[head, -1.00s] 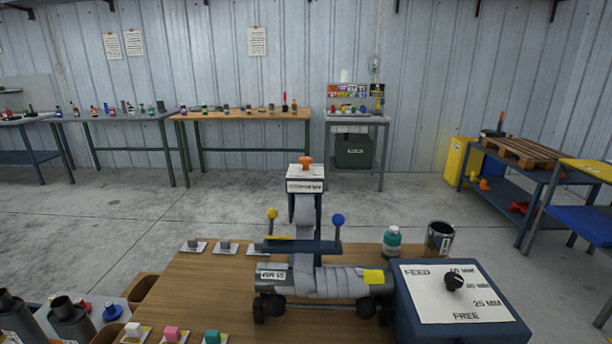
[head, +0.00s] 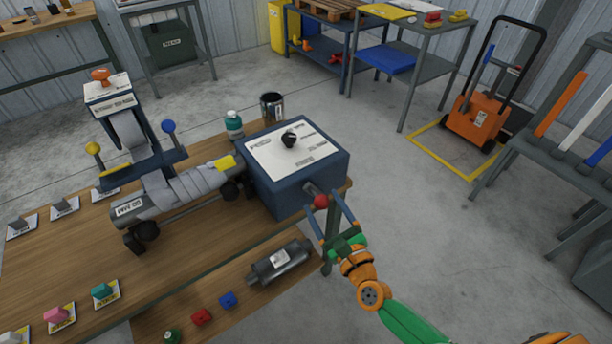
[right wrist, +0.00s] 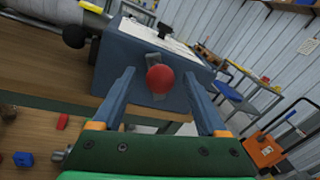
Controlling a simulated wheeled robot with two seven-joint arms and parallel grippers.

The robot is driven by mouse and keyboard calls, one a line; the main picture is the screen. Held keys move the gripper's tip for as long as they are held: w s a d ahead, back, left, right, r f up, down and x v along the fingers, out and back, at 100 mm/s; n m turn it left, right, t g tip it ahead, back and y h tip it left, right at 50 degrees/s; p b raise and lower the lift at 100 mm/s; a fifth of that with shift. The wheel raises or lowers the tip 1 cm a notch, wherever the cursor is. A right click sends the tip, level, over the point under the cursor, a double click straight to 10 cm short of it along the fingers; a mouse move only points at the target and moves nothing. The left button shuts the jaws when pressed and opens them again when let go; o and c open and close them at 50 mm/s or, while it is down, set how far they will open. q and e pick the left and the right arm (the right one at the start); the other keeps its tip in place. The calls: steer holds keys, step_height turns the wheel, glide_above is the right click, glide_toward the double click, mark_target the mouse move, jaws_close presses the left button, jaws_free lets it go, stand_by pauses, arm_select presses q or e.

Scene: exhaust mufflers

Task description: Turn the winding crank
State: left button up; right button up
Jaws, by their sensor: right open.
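The winding crank's red ball knob (head: 321,201) sits on a grey crank arm at the near right side of the blue winding box (head: 285,196). It also shows in the right wrist view (right wrist: 160,78), between the fingers. My right gripper (head: 326,215) is open with its two blue fingers on either side of the knob; the picture does not show contact. In the right wrist view, my right gripper (right wrist: 161,90) has clear gaps beside the knob. A wrapped muffler (head: 185,191) lies on the rollers left of the box. My left gripper is not in view.
A dark muffler (head: 280,262) lies on the lower wooden shelf. Small red (head: 202,317) and blue (head: 228,299) blocks lie beside it. A teal bottle (head: 234,124) and a dark can (head: 272,106) stand behind the box.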

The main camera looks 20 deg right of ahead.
steer(key=w, duration=0.5)
steer(key=shift+a+f, duration=0.15)
steer(key=shift+a, duration=0.15)
steer(key=shift+c, duration=1.3)
jaws_close()
